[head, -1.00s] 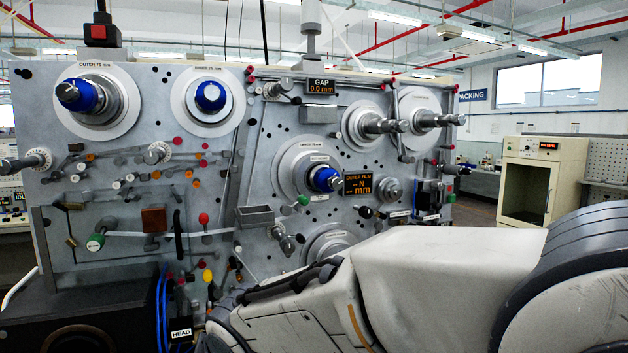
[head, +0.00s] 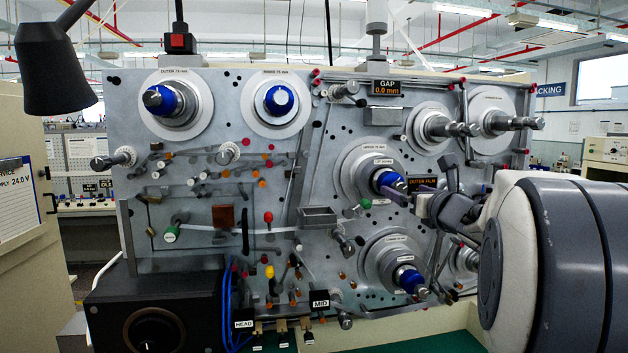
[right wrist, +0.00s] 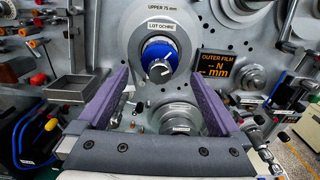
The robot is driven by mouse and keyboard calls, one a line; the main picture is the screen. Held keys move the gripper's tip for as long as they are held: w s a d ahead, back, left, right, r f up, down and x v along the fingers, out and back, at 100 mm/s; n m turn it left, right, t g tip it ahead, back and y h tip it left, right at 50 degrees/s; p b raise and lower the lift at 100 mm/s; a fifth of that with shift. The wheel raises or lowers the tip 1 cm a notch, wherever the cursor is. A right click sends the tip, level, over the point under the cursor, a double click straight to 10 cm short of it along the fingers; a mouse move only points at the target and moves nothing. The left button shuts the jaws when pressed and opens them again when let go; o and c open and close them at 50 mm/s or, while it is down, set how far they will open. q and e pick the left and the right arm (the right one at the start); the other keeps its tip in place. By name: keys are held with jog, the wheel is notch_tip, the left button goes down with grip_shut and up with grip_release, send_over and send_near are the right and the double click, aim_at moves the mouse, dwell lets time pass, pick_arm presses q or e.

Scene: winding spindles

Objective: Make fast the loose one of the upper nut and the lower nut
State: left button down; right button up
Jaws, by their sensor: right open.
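The upper nut (head: 385,179) is blue with a silver core and sits on the upper spindle's round flange (head: 352,178). It also shows in the right wrist view (right wrist: 157,54), under a LOT OCHRE label. The lower nut (head: 409,280), also blue, sits on the spindle below; in the right wrist view my gripper hides it. I cannot tell which nut is loose. My right gripper (head: 411,190) is open and empty, facing the upper nut. In the right wrist view its purple fingers (right wrist: 160,97) stand apart, left and right below that nut. My left gripper is not in view.
An OUTER FILM display (right wrist: 216,66) is right of the upper spindle. A grey tray (head: 319,215) juts out to its left. Other spindles (head: 175,104) and rollers stick out of the panel. A black lamp (head: 52,72) hangs at upper left; a black box (head: 155,318) stands low left.

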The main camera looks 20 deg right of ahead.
aim_at(395, 185)
jog(key=p+x, duration=0.2)
jog(key=x, duration=0.4)
jog(key=shift+r, duration=0.1)
jog(key=shift+w+d, duration=0.15)
jog(key=shift+w, duration=0.35)
jog(key=c, duration=1.3)
